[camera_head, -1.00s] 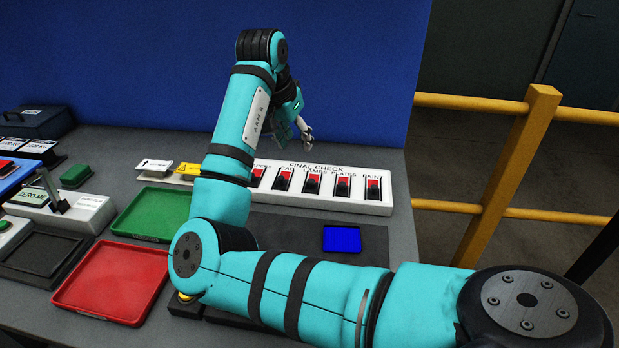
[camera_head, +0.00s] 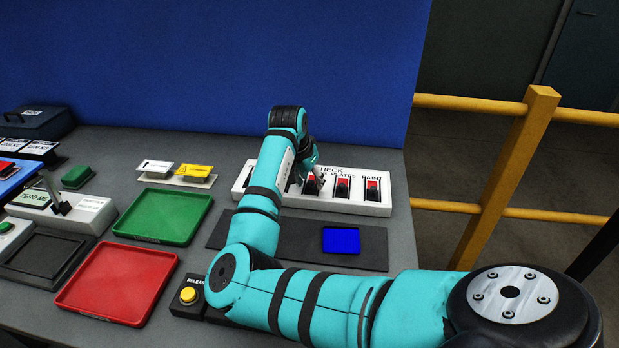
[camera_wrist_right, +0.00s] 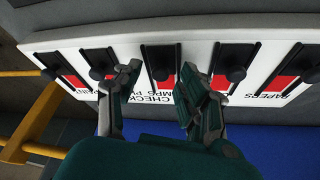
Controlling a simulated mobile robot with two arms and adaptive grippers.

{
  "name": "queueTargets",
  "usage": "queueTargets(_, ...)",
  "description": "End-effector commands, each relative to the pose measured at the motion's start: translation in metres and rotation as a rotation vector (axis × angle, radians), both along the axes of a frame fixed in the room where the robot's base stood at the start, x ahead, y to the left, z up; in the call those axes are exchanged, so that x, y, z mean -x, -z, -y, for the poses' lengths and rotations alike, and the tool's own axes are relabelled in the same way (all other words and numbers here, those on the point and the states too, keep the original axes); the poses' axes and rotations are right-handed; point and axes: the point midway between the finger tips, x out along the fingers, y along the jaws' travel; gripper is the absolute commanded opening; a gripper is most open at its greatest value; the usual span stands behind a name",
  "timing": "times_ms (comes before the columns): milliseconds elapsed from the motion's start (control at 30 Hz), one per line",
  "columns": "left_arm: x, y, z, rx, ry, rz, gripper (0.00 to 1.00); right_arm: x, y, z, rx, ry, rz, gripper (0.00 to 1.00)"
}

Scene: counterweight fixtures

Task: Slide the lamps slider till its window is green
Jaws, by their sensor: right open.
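The white FINAL CHECK panel (camera_head: 350,206) carries a row of slots with dark slider knobs and red windows. The lamps slider (camera_head: 313,187) is the middle one, and red shows at it. In the right wrist view the lamps slider's dark knob (camera_wrist_right: 161,66) lies between my open fingers, with its label partly covered. My right gripper (camera_head: 309,178) is over the panel at this slider. In the right wrist view the gripper (camera_wrist_right: 160,83) has one finger on each side of the knob; contact cannot be told. My left gripper is not in view.
The plates (camera_head: 343,188) and paint (camera_head: 373,190) sliders stand close to the right, both with red windows. A dark mat with a blue square (camera_head: 341,240) lies in front. Green (camera_head: 163,216) and red (camera_head: 116,282) trays and a yellow RELEASE button (camera_head: 188,295) are to the left.

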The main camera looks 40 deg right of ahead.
Motion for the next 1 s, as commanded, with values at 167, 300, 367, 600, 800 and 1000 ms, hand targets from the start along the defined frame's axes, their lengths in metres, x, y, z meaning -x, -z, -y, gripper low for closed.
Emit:
queueTargets(167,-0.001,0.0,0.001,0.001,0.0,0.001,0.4,0.0,0.0,0.0,0.0,0.0,0.0,0.41)
queueTargets(300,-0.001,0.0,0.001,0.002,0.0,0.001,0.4,0.0,0.0,0.0,0.0,0.0,0.0,0.24)
queueTargets(367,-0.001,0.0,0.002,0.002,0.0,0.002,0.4,0.0,0.0,0.0,0.0,0.0,0.0,0.17)
queueTargets(600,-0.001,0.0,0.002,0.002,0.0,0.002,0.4,0.0,-0.001,0.0,0.0,0.0,0.0,0.0)
queueTargets(800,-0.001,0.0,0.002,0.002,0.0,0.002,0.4,0.0,-0.001,0.0,0.0,0.0,0.0,0.0)
queueTargets(1000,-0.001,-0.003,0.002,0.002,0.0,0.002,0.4,-0.011,-0.003,0.013,0.004,-0.002,0.001,0.0)
